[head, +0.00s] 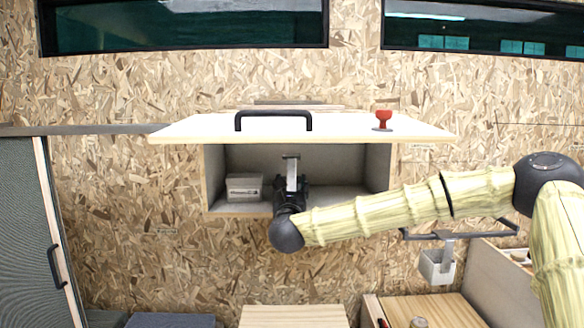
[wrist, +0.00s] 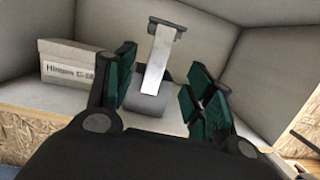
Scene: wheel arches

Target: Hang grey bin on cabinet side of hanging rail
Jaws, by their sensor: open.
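A grey bin (wrist: 150,108) with a tall pale hook strap (wrist: 158,62) stands inside the open cabinet (head: 208,178). Its strap also shows in the head view (head: 291,172), but my gripper hides its body there. My gripper (wrist: 160,92) reaches into the cabinet with its fingers open, one on each side of the bin and strap. I cannot tell whether either finger touches it. The dark hanging rail (head: 479,234) is on the wall to the right of and below the cabinet. Another light grey bin (head: 437,267) hangs from it.
A labelled hinges box (head: 244,187) stands left of the bin in the cabinet, also in the wrist view (wrist: 75,65). The raised cabinet door (head: 340,128) is above my gripper, with a red object (head: 383,118) on top. A wooden panel (head: 490,270) stands below the rail.

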